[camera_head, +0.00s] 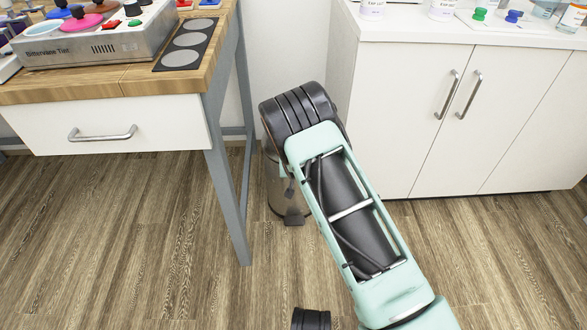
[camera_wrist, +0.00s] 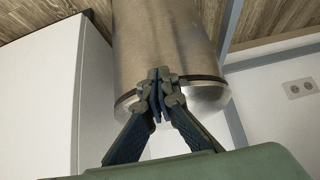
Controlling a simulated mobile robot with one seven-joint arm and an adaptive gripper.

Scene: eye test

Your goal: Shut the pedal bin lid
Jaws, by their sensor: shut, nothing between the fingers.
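The pedal bin (camera_head: 276,196) is a brushed-steel cylinder standing on the floor, mostly hidden behind my arm in the head view. Its dark pedal (camera_head: 294,219) sticks out at the base. In the wrist view, which is upside down, the bin body (camera_wrist: 165,35) fills the middle. A dark rim band and the shiny domed lid (camera_wrist: 208,98) lie at its top end. The lid looks down on or close to the rim; my fingers hide part of it, so I cannot tell if it is fully shut. My gripper (camera_wrist: 160,78) is shut and empty, in front of the rim and lid.
A wooden-topped table (camera_head: 140,78) with a white drawer and grey legs stands left of the bin. A white cabinet (camera_head: 400,110) with bottles on top stands to the right. The bin sits in the gap between them. The wooden floor (camera_head: 120,240) in front is mostly clear.

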